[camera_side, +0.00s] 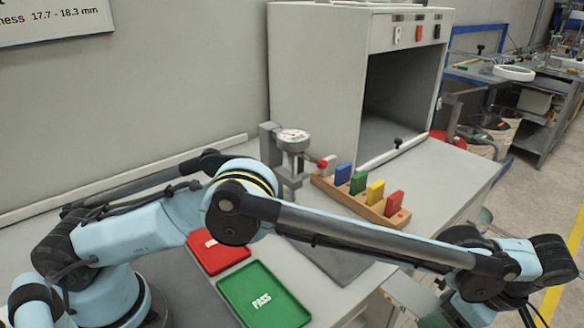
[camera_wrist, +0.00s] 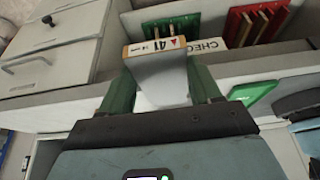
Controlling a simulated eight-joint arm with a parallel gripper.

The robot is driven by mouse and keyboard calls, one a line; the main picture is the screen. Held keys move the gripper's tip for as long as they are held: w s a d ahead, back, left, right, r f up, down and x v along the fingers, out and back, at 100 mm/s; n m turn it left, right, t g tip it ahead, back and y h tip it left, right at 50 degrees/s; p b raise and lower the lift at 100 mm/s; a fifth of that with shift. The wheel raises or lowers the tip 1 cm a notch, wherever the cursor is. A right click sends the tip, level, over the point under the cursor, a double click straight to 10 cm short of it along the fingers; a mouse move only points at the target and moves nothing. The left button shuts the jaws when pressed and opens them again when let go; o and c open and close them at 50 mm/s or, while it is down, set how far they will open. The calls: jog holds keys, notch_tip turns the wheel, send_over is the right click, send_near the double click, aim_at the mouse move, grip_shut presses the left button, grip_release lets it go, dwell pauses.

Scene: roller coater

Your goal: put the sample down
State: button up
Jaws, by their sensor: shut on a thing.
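My gripper (camera_wrist: 160,88) shows in the wrist view with its two green fingers closed on a pale grey block, the sample (camera_wrist: 160,73). The sample's upper end is a tan edge with a label that reads "41" and a small red triangle. It is held in front of a shelf or rack and hides part of a white "CHECK" sign (camera_wrist: 209,45). I cannot tell whether the sample touches anything. In the side view my arm reaches to the lower right, and the gripper and sample are not visible there.
The wrist view shows upright red plates (camera_wrist: 253,22), a green tray (camera_wrist: 252,93) and a grey cabinet (camera_wrist: 50,60). In the side view, a green PASS tray (camera_side: 262,293), a red tray (camera_side: 217,256), a dial gauge (camera_side: 293,138) and a wooden rack (camera_side: 345,196) with colored blocks stand on the bench.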

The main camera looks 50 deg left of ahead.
aim_at(429, 296)
jog(key=shift+d, duration=0.65)
jog(key=shift+r, duration=0.15)
jog(key=a+r+m, duration=0.1)
jog(key=r, duration=0.1)
jog(key=w+a+r+m+t, duration=0.1)
jog(key=a+r, duration=0.1)
jog(key=w+a+r+m, duration=0.1)
jog(key=r, duration=0.1)
jog(key=shift+a+m, duration=0.3)
jog(key=shift+a, duration=0.05)
jog(key=s+a+r+m+t+h, duration=0.35)
jog(key=a+r+m, duration=0.55)
jog(key=a, duration=0.5)
jog(key=s+a+m+h, duration=0.1)
jog(key=s+a+m, duration=0.4)
jog(key=s+a, duration=0.1)
jog(key=shift+s+a, duration=0.15)
jog(key=shift+a, duration=0.75)
